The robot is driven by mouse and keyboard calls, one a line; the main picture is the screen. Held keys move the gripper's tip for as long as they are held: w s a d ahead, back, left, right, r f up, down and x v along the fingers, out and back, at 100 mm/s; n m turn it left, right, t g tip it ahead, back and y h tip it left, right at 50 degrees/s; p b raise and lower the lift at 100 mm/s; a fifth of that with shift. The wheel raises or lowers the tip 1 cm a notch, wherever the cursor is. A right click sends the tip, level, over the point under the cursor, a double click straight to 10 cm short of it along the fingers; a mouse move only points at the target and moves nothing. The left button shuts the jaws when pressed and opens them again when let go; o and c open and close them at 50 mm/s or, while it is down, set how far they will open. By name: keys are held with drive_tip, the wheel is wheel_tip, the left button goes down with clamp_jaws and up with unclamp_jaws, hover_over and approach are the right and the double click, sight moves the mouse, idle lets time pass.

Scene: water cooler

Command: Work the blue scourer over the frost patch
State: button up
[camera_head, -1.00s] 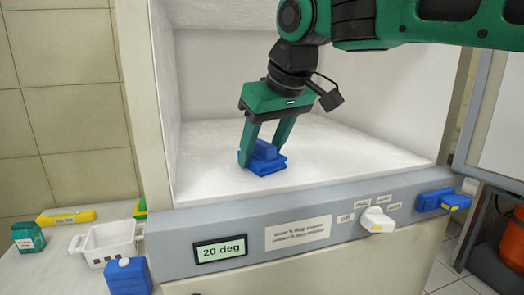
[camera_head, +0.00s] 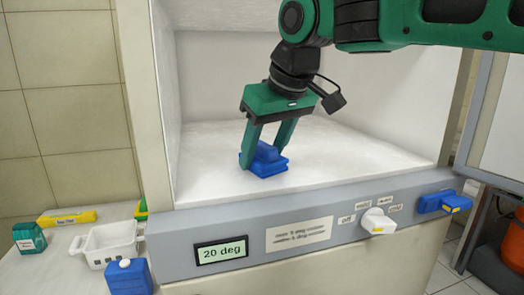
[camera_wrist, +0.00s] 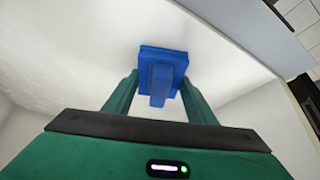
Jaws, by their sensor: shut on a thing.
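The blue scourer (camera_head: 265,161) is a block with a raised grip on top. It sits on the white floor of the open cooler compartment, left of the middle and near the front edge. My gripper (camera_head: 266,152) points down at it, with its green fingers shut on the grip from both sides. The wrist view also shows the scourer (camera_wrist: 162,72) between the fingertips (camera_wrist: 155,85). The frost patch does not stand out clearly; the compartment floor (camera_head: 340,150) looks white, with faint mottling in the wrist view.
The front ledge carries a "20 deg" display (camera_head: 221,250), a label and a white knob (camera_head: 377,221). A blue latch (camera_head: 443,202) is at the right. The compartment floor right of the scourer is clear.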

drive_tip(key=shift+w+a, duration=0.2)
drive_tip(key=shift+w, duration=0.4)
drive_tip(key=shift+w+a, duration=0.15)
drive_tip(key=shift+w, duration=0.4)
drive_tip(key=shift+s+f, duration=0.1)
drive_tip(key=shift+s, duration=0.05)
drive_tip(key=shift+s+d, duration=0.2)
drive_tip(key=shift+s, duration=0.3)
drive_tip(key=shift+s+d, duration=0.15)
drive_tip(key=shift+s, duration=0.35)
drive_tip(key=shift+w, duration=0.15)
drive_tip(key=shift+w+a, duration=0.2)
drive_tip(key=shift+w, duration=0.25)
